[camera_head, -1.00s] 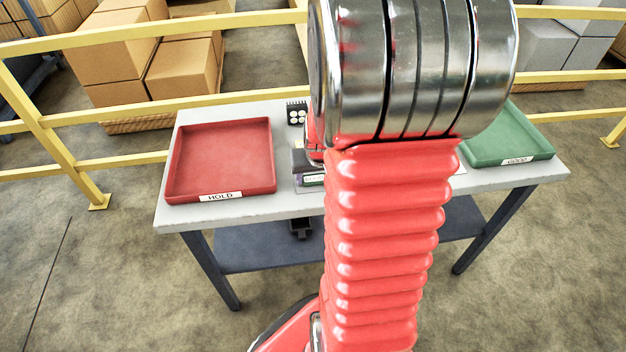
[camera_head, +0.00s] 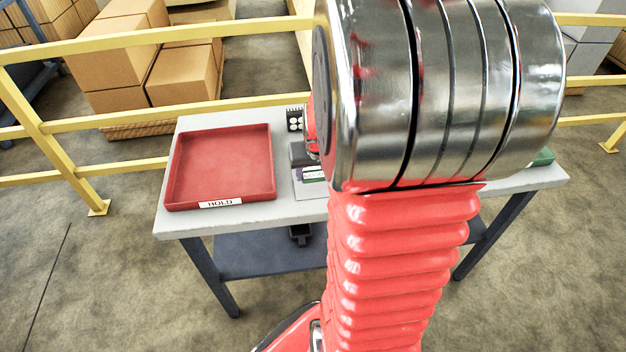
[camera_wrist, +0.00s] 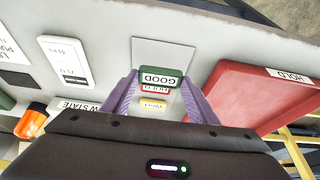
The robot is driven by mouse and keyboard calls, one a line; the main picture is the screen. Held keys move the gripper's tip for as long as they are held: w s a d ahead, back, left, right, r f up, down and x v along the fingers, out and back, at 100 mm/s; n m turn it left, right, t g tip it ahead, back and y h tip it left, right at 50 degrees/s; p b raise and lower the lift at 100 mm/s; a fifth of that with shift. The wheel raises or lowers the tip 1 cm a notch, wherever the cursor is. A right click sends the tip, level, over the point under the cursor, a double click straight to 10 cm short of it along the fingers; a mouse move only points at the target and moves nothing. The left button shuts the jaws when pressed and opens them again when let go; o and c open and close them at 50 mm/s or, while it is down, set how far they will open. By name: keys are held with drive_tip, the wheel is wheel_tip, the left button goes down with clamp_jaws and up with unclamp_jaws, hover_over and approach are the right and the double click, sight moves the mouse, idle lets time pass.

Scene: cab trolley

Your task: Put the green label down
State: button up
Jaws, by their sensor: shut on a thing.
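The green label (camera_wrist: 161,77), marked GOOD, sits between the two purple fingers of my gripper (camera_wrist: 159,84) in the wrist view. My gripper is shut on it. A red label (camera_wrist: 154,91) and a yellow label (camera_wrist: 153,105) show just below it in the picture, partly hidden. A pale grey plate (camera_wrist: 165,50) lies on the table beyond the green label. I cannot tell whether the label touches the plate. In the head view, my arm covers most of the gripper area.
A red tray (camera_head: 222,165) marked HOLD stands at the table's left and also shows in the wrist view (camera_wrist: 262,100). A corner of a green tray (camera_head: 543,158) shows at right. White cards (camera_wrist: 66,62) and an orange object (camera_wrist: 32,121) lie nearby. Yellow rails (camera_head: 160,118) run behind the table.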

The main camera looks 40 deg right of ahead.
sight(314, 177)
wheel_tip(314, 177, up, 6)
idle(0.8)
